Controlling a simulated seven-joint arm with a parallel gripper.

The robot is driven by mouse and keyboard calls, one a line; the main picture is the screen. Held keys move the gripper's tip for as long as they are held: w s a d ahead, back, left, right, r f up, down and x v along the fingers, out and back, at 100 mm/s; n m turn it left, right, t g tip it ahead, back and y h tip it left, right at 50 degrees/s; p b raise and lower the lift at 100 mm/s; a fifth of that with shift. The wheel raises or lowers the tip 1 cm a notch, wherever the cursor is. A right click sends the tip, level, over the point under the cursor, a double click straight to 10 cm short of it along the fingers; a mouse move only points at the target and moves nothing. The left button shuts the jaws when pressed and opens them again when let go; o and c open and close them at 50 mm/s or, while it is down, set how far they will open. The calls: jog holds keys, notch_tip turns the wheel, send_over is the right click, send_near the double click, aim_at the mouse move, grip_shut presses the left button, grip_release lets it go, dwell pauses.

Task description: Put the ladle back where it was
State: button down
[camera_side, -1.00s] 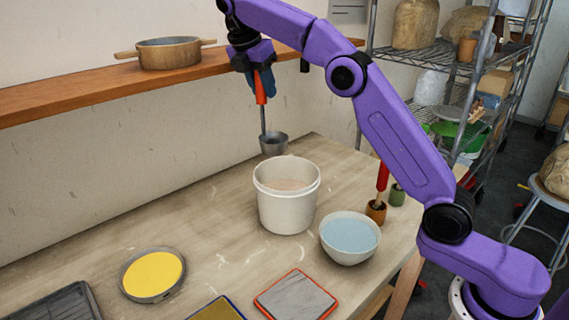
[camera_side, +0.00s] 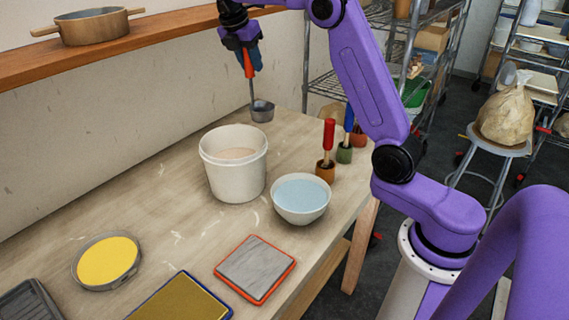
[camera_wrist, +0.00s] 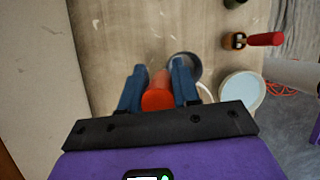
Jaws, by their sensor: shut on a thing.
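The ladle has a red handle (camera_side: 249,64), a thin grey shaft and a grey metal cup (camera_side: 262,111). My gripper (camera_side: 247,60) is shut on the red handle and holds the ladle cup-down, slightly tilted, in the air behind and a little right of the white bucket (camera_side: 236,183). The bucket stands on the table with pale contents inside. In the wrist view, the red handle (camera_wrist: 158,93) sits between the blue fingers of my gripper (camera_wrist: 158,88). The cup (camera_wrist: 185,65) shows beyond them, partly hidden by a finger.
A bowl of pale blue liquid (camera_side: 301,199) stands right of the bucket. Red- and blue-handled tools stand in small pots (camera_side: 325,171) near the table's right edge. A yellow round tray (camera_side: 107,261) and flat pads lie in front. A shelf with a wooden pot (camera_side: 92,27) runs behind.

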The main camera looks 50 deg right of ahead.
jog(key=s+d+f, duration=0.2)
jog(key=f, duration=0.5)
jog(key=s+d+f+n, duration=0.1)
jog(key=s+d+f, duration=0.1)
jog(key=f, duration=0.6)
jog(key=shift+d+f, duration=0.15)
jog(key=shift+f, duration=0.15)
jog(key=shift+s+f, duration=0.1)
jog(key=c, duration=0.8)
grip_release()
